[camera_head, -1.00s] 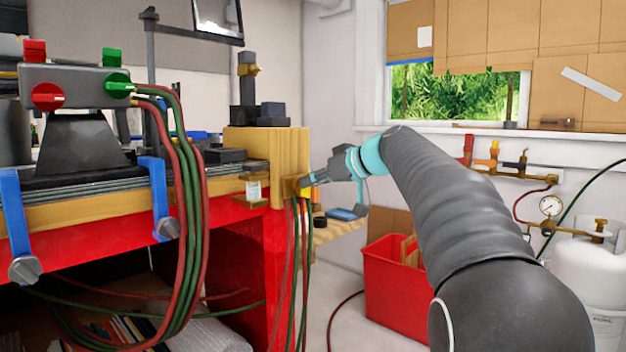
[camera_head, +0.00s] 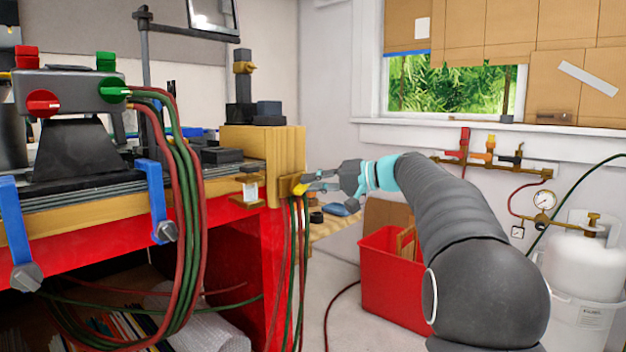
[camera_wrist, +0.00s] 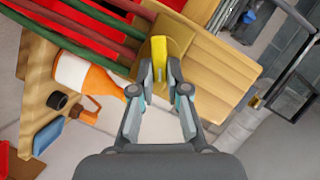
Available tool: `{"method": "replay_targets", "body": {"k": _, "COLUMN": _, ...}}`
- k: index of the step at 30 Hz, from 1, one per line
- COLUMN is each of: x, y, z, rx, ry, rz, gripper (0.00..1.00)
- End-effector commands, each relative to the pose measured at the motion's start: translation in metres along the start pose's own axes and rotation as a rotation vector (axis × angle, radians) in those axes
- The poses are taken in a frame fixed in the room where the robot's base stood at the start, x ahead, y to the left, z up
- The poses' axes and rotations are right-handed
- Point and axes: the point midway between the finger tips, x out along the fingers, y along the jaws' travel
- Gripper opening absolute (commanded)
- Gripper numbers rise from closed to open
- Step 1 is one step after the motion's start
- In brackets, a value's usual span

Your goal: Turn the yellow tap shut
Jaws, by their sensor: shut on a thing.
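The yellow tap (camera_head: 300,189) sits on the end of the wooden block (camera_head: 293,150) at the right end of the bench. In the wrist view its yellow lever (camera_wrist: 159,50) stands between the fingertips. My gripper (camera_head: 310,186) reaches it from the right, and it also shows in the wrist view (camera_wrist: 160,72). Its fingers are shut on the lever, which points roughly along them. The tap's body is partly hidden by the wood and hoses.
Red and green hoses (camera_head: 290,260) hang just below the tap. An orange-and-white bottle (camera_wrist: 82,80) and a small black cap (camera_wrist: 57,100) are on the wooden shelf close by. A red bin (camera_head: 385,285) stands on the floor below my arm.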

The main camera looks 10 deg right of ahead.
Motion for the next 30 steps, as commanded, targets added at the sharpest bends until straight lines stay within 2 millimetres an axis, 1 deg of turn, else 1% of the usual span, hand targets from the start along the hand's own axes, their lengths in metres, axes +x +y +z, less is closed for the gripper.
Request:
{"method": "replay_targets", "body": {"k": 6, "x": -0.0004, "y": 0.0045, "z": -0.0007, "rx": 0.183, "ry": 0.003, "rz": -0.075, "gripper": 0.0}}
{"method": "replay_targets", "body": {"k": 15, "x": 0.0001, "y": 0.0083, "z": 0.0006, "rx": 0.38, "ry": 0.004, "rz": -0.156, "gripper": 0.0}}
{"method": "replay_targets", "body": {"k": 22, "x": 0.0004, "y": 0.0094, "z": 0.0012, "rx": 0.465, "ry": 0.004, "rz": -0.193, "gripper": 0.0}}
{"method": "replay_targets", "body": {"k": 30, "x": 0.0007, "y": 0.0101, "z": 0.0016, "rx": 0.5, "ry": 0.004, "rz": -0.207, "gripper": 0.0}}
